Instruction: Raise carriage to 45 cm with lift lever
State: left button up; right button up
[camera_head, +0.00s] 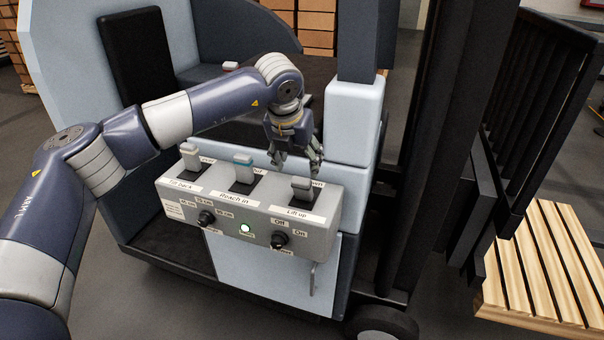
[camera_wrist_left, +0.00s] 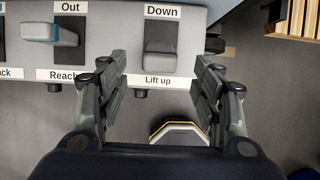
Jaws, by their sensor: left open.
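The lift lever (camera_head: 302,187) is the right-most of three levers on the grey control box (camera_head: 322,222), by the labels "Down" and "Lift up". In the left wrist view the lift lever (camera_wrist_left: 160,62) shows between the fingers. My left gripper (camera_head: 297,168) is open just above and behind the lever, with its fingers spread to either side of it in the wrist view (camera_wrist_left: 160,88). I cannot tell whether they touch it. The carriage (camera_head: 485,205) stands at the right by the dark mast (camera_head: 430,130). My right gripper is not in view.
The reach lever (camera_head: 243,168) and tilt lever (camera_head: 190,157) stand to the left on the same box. A wooden pallet (camera_head: 545,270) lies at the right. Stacked boxes (camera_head: 315,25) stand behind.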

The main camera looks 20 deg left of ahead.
aim_at(302, 177)
pick_arm(q)
jog(key=p+x, duration=0.2)
jog(key=x, duration=0.3)
jog(key=shift+w+f, duration=0.15)
jog(key=shift+f, duration=0.25)
jog(key=shift+w+f, duration=0.3)
jog(key=shift+f, duration=0.35)
